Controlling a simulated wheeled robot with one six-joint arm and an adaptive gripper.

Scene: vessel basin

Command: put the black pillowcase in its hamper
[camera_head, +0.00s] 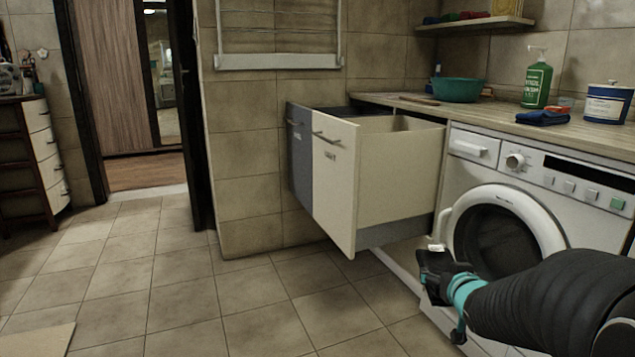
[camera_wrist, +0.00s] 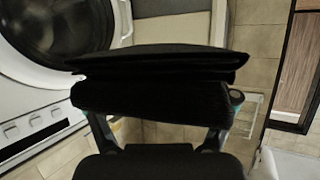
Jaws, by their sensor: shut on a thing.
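My gripper (camera_head: 438,274) is in front of the washing machine, low and to the right of the pulled-out hampers. In the wrist view it is shut on the black pillowcase (camera_wrist: 160,58), a flat folded dark cloth lying across the fingers, whose tips it hides. In the head view I cannot clearly tell the pillowcase from the dark gripper. Two hampers project from under the counter: a cream one (camera_head: 335,185) nearer, open at the top, and a dark grey one (camera_head: 298,155) behind it. Their front labels are too small to read, and their inside bottoms are hidden.
The washing machine (camera_head: 470,150) stands right of the hampers, its round door shut. The tiled floor (camera_head: 200,290) at left is mostly clear.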

